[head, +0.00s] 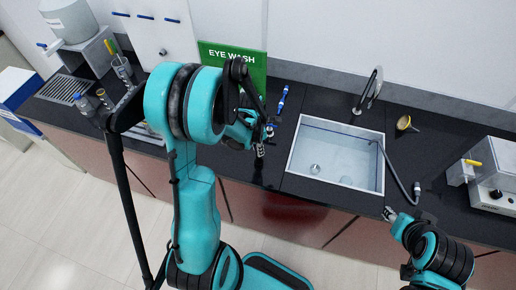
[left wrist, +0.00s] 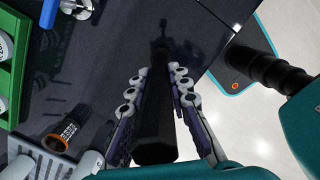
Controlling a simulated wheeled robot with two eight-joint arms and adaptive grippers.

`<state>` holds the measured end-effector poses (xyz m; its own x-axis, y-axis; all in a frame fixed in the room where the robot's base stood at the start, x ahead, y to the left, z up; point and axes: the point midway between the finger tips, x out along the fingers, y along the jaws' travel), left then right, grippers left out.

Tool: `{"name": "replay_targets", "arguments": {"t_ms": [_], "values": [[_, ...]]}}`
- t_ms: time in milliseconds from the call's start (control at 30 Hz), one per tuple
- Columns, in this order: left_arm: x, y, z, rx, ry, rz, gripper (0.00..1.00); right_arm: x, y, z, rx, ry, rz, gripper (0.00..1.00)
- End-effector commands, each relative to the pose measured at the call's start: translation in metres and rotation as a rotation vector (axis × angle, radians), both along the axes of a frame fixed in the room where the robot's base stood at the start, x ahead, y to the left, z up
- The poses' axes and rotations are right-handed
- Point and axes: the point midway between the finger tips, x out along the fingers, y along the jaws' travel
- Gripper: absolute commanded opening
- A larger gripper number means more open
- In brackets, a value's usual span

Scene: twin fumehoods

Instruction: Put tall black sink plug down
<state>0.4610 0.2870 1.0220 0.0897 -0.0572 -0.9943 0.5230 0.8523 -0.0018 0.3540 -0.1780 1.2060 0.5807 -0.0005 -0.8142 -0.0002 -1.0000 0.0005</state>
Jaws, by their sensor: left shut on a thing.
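The tall black sink plug (left wrist: 158,130) is a long dark rod in the left wrist view, lying between the two fingers of my left gripper (left wrist: 158,85). The fingers are closed on it from both sides, and its far end points toward the black counter. In the head view my left gripper (head: 256,145) is over the counter, left of the sink; the plug cannot be clearly made out there. Whether the plug touches the counter cannot be told. My right gripper (head: 391,213) is near the counter's front edge, right of the sink; its finger opening is too small to read.
The sink (head: 350,140) is set into the black counter (head: 425,140). A green eye wash sign (head: 252,72) and a blue-handled fitting (head: 283,98) are behind my left gripper. A brass-coloured round item (head: 404,123) is right of the sink. An orange-ringed dark item (left wrist: 67,130) lies nearby.

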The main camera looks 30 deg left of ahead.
Motion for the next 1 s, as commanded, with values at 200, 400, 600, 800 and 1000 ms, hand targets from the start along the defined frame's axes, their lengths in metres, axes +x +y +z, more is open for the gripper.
{"name": "replay_targets", "arguments": {"t_ms": [200,400,600,800,1000], "values": [[0.000,0.000,0.000,0.000,0.000,0.000,0.00,0.000,0.000,0.000,0.000,0.000,0.000,0.40],[0.000,0.000,-0.002,0.000,0.000,0.000,0.36,0.000,0.000,-0.003,0.000,0.000,0.000,0.40],[0.000,0.000,-0.002,0.000,0.000,0.000,0.39,0.000,0.000,-0.003,0.000,0.000,0.000,0.40],[0.000,0.000,0.003,0.000,0.000,0.000,0.39,0.000,0.000,0.002,0.000,0.000,0.000,0.40],[-0.004,0.002,0.037,0.000,0.000,0.000,0.39,0.000,0.000,0.008,0.000,0.000,0.000,0.40]]}}
